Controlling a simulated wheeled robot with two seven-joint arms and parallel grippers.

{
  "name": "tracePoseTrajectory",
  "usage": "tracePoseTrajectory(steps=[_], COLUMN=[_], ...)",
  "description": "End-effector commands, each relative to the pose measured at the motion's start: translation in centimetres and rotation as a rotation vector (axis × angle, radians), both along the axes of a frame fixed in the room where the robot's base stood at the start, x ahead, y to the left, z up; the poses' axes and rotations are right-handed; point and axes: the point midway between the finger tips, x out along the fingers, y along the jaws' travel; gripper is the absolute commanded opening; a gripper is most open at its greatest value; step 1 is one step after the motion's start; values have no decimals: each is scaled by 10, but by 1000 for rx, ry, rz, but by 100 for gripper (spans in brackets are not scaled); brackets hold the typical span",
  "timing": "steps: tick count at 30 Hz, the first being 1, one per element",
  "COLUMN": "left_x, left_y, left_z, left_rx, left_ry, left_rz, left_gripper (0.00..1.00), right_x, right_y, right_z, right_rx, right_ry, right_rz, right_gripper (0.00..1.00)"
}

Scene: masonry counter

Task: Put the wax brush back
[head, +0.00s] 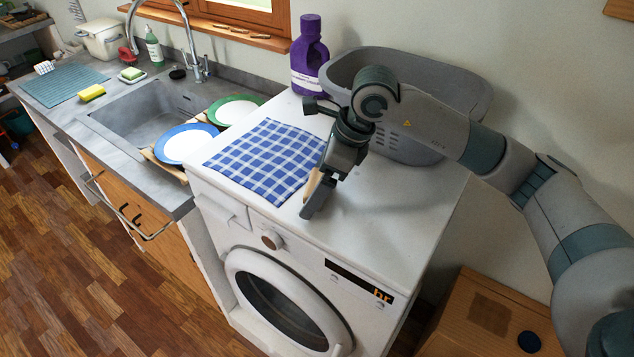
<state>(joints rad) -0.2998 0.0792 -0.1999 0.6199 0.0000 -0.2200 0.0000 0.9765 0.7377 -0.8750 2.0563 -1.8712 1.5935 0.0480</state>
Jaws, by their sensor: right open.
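A small tan wooden piece (312,184), which looks like the wax brush, shows at my right gripper on top of the washing machine, by the right edge of the checked cloth. Most of it is hidden by the gripper, so its bristles do not show. My right gripper (322,190) points down at the machine top, with its fingers beside the wooden piece. It is open, and I cannot tell whether a finger touches the piece. My left gripper is out of view.
The blue checked cloth (265,160) lies on the washing machine (365,225). A purple bottle (309,60) and a grey basket (455,85) stand behind. A wooden box (460,315) with a dark rectangle and a dark round item (529,341) on top is lower right.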

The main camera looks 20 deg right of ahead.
Motion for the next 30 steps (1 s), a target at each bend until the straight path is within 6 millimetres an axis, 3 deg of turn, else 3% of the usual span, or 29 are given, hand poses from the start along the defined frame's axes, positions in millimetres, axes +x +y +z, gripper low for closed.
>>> tracePoseTrajectory(steps=[3, 7, 21, 30], left_x=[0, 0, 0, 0], left_y=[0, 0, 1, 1], left_z=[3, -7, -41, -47], left_rx=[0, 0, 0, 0], left_ry=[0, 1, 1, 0], left_rz=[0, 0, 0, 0], left_gripper=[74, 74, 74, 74], right_x=[0, -2, -17, -23], right_y=[0, -5, -32, -40], right_z=[4, 13, 86, 111], right_rx=[0, 0, 0, 0], right_ry=[-1, -3, -5, 0], right_rz=[0, -1, -1, -1], right_gripper=[93, 93, 93, 93])
